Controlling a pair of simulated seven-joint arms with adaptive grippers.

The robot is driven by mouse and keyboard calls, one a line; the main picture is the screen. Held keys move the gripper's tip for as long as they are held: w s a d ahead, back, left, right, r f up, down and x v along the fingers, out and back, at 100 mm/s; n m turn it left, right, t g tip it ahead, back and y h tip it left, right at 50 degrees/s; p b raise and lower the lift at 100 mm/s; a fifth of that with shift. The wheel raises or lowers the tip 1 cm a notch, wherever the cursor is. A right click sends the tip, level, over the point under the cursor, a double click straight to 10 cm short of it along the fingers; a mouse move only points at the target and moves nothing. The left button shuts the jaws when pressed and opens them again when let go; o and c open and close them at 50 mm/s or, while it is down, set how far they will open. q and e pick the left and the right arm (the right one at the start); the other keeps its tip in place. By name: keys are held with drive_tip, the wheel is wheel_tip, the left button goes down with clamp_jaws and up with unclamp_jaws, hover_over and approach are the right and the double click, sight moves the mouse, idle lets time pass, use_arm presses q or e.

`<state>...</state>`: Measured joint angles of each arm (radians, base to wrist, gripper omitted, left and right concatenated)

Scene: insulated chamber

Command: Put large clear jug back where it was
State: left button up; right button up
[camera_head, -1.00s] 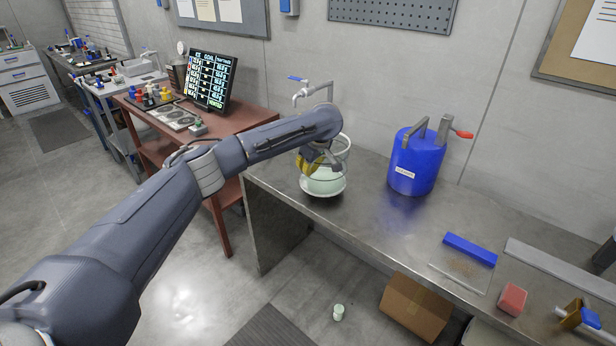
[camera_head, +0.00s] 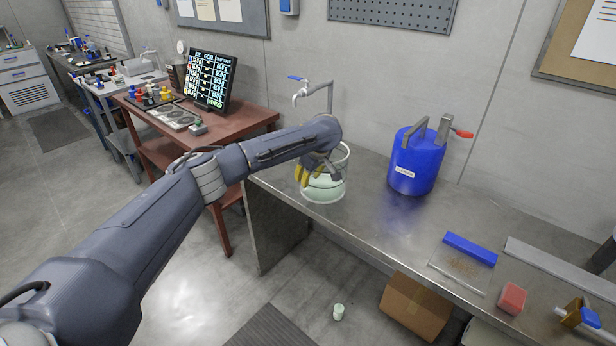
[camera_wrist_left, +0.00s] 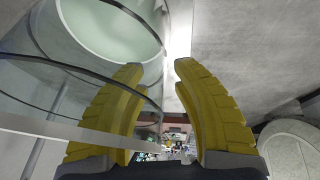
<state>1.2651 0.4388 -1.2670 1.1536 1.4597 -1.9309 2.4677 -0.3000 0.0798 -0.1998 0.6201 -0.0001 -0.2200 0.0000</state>
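The large clear jug (camera_head: 338,186) stands upright near the left end of the metal bench, below the tap, with pale greenish liquid low inside. My left gripper (camera_head: 308,178) is at the jug's left side, and my forearm and wrist hide part of its rim. In the left wrist view the two yellow fingers (camera_wrist_left: 158,72) are spread with a clear gap between the tips. The jug's glass wall (camera_wrist_left: 40,85) fills the left side there and overlaps the left finger; I cannot tell whether they touch. My right gripper is not in view.
The tap (camera_head: 314,92) rises behind the jug. A blue canister (camera_head: 417,165) stands to its right on the metal bench (camera_head: 370,225). A blue bar (camera_head: 470,249) and a red block (camera_head: 512,298) lie further right. A red-brown table with a screen (camera_head: 211,80) is at left.

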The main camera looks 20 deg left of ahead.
use_arm(q)
drive_tip(key=v, duration=1.2)
drive_tip(key=shift+r, duration=0.15)
idle(0.3)
